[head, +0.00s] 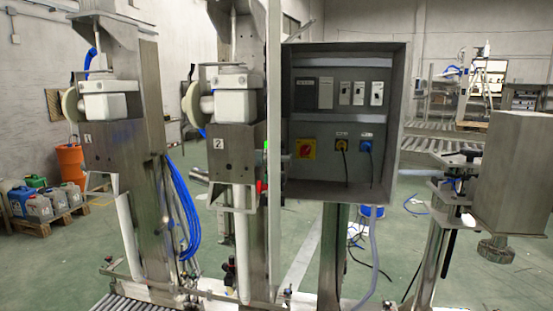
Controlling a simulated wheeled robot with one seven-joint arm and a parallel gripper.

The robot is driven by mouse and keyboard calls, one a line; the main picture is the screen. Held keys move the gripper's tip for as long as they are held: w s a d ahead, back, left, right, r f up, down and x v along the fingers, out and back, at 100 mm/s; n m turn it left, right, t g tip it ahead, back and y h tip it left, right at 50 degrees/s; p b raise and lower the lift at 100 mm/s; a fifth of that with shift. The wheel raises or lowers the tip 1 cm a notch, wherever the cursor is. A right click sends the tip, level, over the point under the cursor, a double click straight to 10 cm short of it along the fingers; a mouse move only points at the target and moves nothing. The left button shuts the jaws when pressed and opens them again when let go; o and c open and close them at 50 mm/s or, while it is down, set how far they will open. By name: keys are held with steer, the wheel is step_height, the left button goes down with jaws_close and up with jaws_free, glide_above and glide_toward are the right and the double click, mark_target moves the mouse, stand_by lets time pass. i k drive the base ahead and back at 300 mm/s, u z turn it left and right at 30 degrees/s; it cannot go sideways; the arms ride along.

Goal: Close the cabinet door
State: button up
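The grey electrical cabinet (397,130) stands open on a post in the middle of the head view. Its interior shows switches, a red and yellow rotary switch (307,149) and two plugged-in cables. The cabinet door (274,110) appears to be the tall pale panel at the cabinet's left side, swung outward and seen almost edge-on. Small green and red parts (265,160) show at the door's left edge. The door's faces and any handle cannot be made out. My gripper is not in view.
Two steel columns with filling units, marked 1 (105,105) and 2 (236,105), stand left of the door. A metal box on a stand (510,175) is at right. Roller conveyors (455,126) lie behind. Green floor shows between the stands.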

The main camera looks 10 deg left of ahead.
mark_target(279, 59)
steer(key=u, duration=2.2)
steer(key=k, duration=0.45)
steer(key=z, duration=1.65)
